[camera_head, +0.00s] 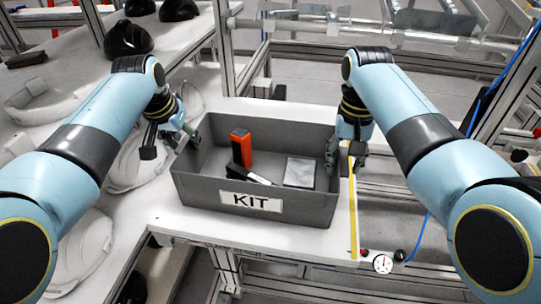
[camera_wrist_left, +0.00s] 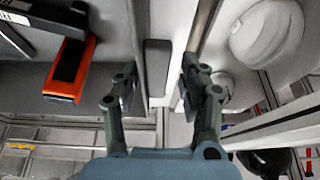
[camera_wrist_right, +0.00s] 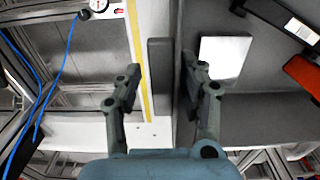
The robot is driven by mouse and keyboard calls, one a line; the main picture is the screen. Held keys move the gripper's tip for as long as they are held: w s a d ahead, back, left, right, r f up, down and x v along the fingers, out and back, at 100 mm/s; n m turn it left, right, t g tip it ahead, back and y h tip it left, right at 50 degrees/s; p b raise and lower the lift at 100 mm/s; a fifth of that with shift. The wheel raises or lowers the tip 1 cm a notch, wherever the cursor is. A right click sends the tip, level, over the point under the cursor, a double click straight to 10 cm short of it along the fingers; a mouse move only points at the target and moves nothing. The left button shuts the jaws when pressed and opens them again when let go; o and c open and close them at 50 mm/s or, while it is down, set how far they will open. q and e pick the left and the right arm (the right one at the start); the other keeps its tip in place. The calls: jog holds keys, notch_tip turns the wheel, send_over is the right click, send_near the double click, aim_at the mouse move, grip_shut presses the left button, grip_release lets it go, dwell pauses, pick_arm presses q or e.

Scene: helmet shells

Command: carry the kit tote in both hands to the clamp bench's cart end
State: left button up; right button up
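The grey kit tote (camera_head: 180,185), with a white KIT label on its front, sits on a white bench top (camera_head: 185,217). Inside are an orange-and-black item (camera_head: 241,150), a dark item with a white part (camera_head: 248,175) and a grey flat plate (camera_head: 299,173). My left gripper (camera_head: 182,136) is at the tote's left end wall. In the left wrist view its open fingers (camera_wrist_left: 155,90) straddle the wall and a dark grip block (camera_wrist_left: 158,66), with gaps. My right gripper (camera_head: 346,150) straddles the right end wall; its fingers (camera_wrist_right: 160,80) are open around another dark block (camera_wrist_right: 159,60).
A yellow strip (camera_head: 353,215) runs along the bench's right edge, near a dial gauge (camera_head: 382,263) and blue cable (camera_head: 419,235). White shells (camera_head: 137,163) lie left of the tote. Black helmet shells (camera_head: 128,38) stand farther back. Metal frame posts (camera_head: 224,45) rise behind the tote.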

pick_arm(q)
jog(key=shift+o, duration=0.2)
jog(key=shift+d, duration=0.15)
pick_arm(e)
jog(key=shift+a, duration=0.15)
pick_arm(q)
jog(key=shift+r, duration=0.1)
jog(key=shift+s+r, duration=0.15)
jog(key=shift+r, duration=0.15)
pick_arm(e)
jog(key=shift+a, duration=0.1)
jog(key=shift+r, duration=0.15)
pick_arm(q)
jog(key=v, duration=1.1)
pick_arm(e)
notch_tip(320, 180, up, 12)
jog(key=shift+f, duration=0.1)
